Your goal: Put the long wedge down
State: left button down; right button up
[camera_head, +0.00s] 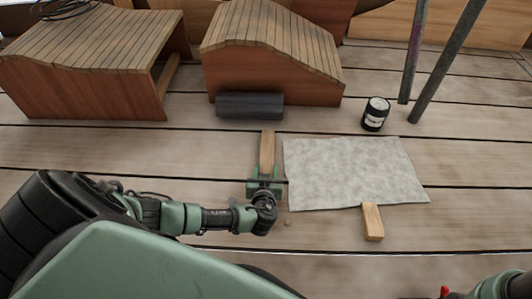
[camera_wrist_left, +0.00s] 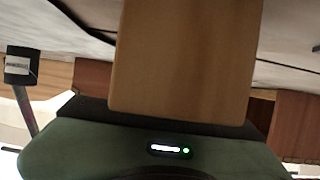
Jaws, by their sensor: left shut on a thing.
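The long wedge (camera_head: 267,150) is a narrow, light-brown wooden piece left of the pale sheet. My left gripper (camera_head: 265,184) is shut on its near end, and the wedge points away from me. In the left wrist view the wedge (camera_wrist_left: 185,60) fills the upper middle, in front of the dark green gripper body. The fingertips are hidden there. I cannot tell whether the wedge touches the planks. A shorter wooden block (camera_head: 372,224) lies at the near edge of the sheet. My right gripper is not in view.
The pale grey sheet (camera_head: 350,170) lies flat on the plank floor. A dark roll (camera_head: 249,106) lies ahead of the wedge, against a slatted wooden bench (camera_head: 270,45). A black can (camera_head: 375,114) stands behind the sheet, near two dark poles (camera_head: 445,65). Bare planks lie left of the wedge.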

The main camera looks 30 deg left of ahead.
pick_arm(q)
jog(key=shift+f, duration=0.1)
jog(key=shift+f, duration=0.1)
jog(key=c, duration=0.7)
grip_release()
jog(key=shift+s+d+r+p, duration=0.25)
jog(key=shift+r+p, duration=0.1)
jog(key=shift+p, duration=0.15)
jog(key=p+v, duration=0.4)
jog(key=v, duration=0.2)
jog(key=shift+s+d, duration=0.1)
jog(key=shift+s, duration=0.25)
